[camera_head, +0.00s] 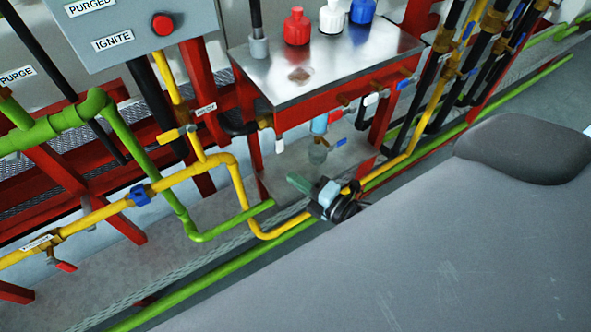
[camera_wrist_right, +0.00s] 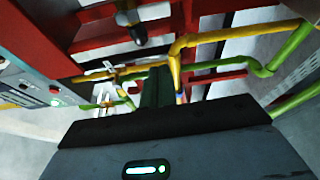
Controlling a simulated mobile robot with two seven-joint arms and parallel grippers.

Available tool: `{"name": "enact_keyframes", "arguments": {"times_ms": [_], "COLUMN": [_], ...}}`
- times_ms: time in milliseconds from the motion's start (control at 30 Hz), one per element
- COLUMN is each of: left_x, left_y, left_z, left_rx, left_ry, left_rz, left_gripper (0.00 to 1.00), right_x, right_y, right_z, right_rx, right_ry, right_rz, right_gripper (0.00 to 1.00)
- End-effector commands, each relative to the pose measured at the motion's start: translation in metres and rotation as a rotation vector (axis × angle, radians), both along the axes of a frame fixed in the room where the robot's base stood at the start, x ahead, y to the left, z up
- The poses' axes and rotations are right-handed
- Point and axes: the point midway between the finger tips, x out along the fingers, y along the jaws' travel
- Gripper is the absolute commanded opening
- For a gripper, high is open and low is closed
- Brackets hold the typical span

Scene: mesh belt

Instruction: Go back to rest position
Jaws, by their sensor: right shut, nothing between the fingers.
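My right gripper (camera_head: 299,183) shows in the middle of the head view, in front of the red frame's lower shelf. Its green fingers point left and are shut with nothing between them. The shut fingers also stand up in the middle of the right wrist view (camera_wrist_right: 156,86), above the dark gripper body, with pipes behind them. My left gripper is not in view.
A metal-topped stand (camera_head: 330,72) holds a red bottle (camera_head: 297,28), a white bottle (camera_head: 331,17) and a blue bottle (camera_head: 362,10). A control box (camera_head: 125,25) hangs at upper left. Green pipes (camera_head: 130,152) and valves run along the red frame.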

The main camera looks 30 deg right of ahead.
Motion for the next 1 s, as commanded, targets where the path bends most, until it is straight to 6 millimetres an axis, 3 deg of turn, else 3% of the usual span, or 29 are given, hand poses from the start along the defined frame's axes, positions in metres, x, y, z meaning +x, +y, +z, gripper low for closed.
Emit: {"name": "enact_keyframes", "arguments": {"times_ms": [333,467,567,800,1000], "left_x": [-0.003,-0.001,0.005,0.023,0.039], "left_y": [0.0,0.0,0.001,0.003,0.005], "left_z": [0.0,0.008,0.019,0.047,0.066], "left_rx": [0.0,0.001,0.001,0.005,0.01], "left_ry": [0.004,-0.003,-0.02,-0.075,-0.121], "left_rz": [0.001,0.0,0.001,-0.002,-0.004], "left_gripper": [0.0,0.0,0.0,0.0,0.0], "right_x": [-0.002,-0.02,-0.052,-0.16,-0.237], "right_y": [0.0,0.001,0.002,0.007,0.016], "right_z": [-0.001,-0.009,-0.022,-0.053,-0.065], "right_rx": [0.01,0.118,0.299,0.851,1.197], "right_ry": [0.01,0.104,0.256,0.686,0.925], "right_rz": [-0.003,-0.043,-0.117,-0.409,-0.652], "right_gripper": [0.0,0.0,0.0,0.0,0.0]}}
